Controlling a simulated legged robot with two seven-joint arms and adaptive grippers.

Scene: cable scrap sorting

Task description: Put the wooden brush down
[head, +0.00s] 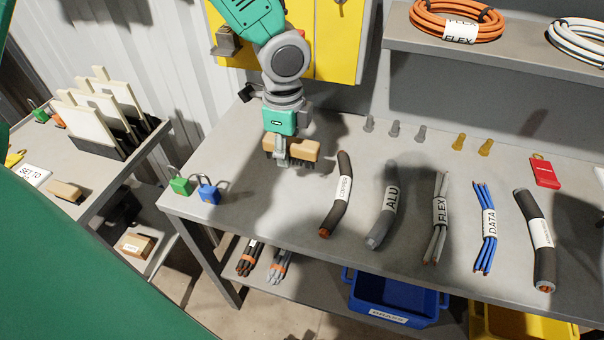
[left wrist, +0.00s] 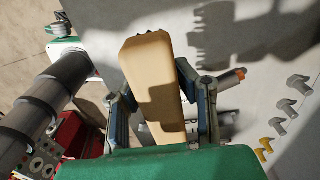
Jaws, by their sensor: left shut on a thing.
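The wooden brush (head: 306,149) has a tan block and dark bristles, and it is over the left part of the grey table (head: 240,205). My left gripper (head: 288,160) is shut on the brush. In the left wrist view the brush (left wrist: 155,75) lies between the two fingers (left wrist: 160,95). I cannot tell for sure whether the bristles touch the table; a shadow lies to the right of the brush. My right gripper does not show.
A green padlock (head: 180,186) and a blue padlock (head: 208,194) stand at the table's left edge. A copper cable piece (head: 337,195) lies to the right of the brush, then several more cable pieces. Small grey and brass lugs (head: 394,129) stand behind. Table between padlocks and copper cable is clear.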

